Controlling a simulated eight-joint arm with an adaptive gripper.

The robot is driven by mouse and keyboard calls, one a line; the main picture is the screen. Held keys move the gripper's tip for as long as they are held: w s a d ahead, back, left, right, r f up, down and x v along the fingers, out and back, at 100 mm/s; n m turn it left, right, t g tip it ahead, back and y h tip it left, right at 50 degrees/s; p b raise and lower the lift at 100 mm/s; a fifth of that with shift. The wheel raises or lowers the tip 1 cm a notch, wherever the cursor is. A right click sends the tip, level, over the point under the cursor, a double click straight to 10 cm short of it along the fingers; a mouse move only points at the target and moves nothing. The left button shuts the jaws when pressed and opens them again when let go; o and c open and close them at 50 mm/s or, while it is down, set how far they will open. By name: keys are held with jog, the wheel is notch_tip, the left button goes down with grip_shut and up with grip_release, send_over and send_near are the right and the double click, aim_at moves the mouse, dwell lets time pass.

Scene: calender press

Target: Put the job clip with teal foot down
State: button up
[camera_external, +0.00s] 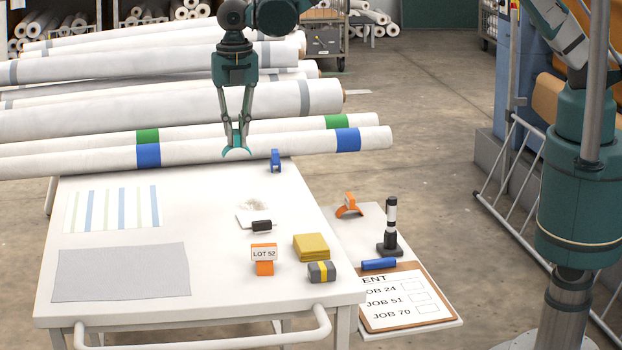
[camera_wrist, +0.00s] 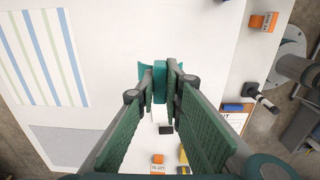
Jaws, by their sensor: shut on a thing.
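My gripper (camera_external: 236,122) is shut on a teal clip (camera_external: 236,146) with an arched, flared foot. It holds the clip upright near the back edge of the white table (camera_external: 110,285), in front of the long white rolls in the external view. I cannot tell whether the foot touches anything. In the wrist view the teal clip (camera_wrist: 160,82) sits between the fingertips, above the white surface, its lower part partly hidden by the fingers.
A blue clip (camera_external: 275,160) stands at the table's back edge. An orange clip (camera_external: 348,205) and a black stamp (camera_external: 391,235) stand on the side shelf with a clipboard (camera_external: 405,298). An orange LOT 52 holder (camera_external: 264,267) and yellow cloth (camera_external: 311,247) occupy the front right.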

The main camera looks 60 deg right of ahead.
jog(key=shift+f, duration=0.15)
jog(key=shift+f+b, duration=0.55)
jog(key=shift+f, duration=2.55)
jog(key=shift+f+b, duration=0.3)
jog(key=shift+f, duration=1.55)
jog(key=shift+f, duration=0.15)
jog(key=o, duration=0.8)
jog(key=shift+c, duration=0.2)
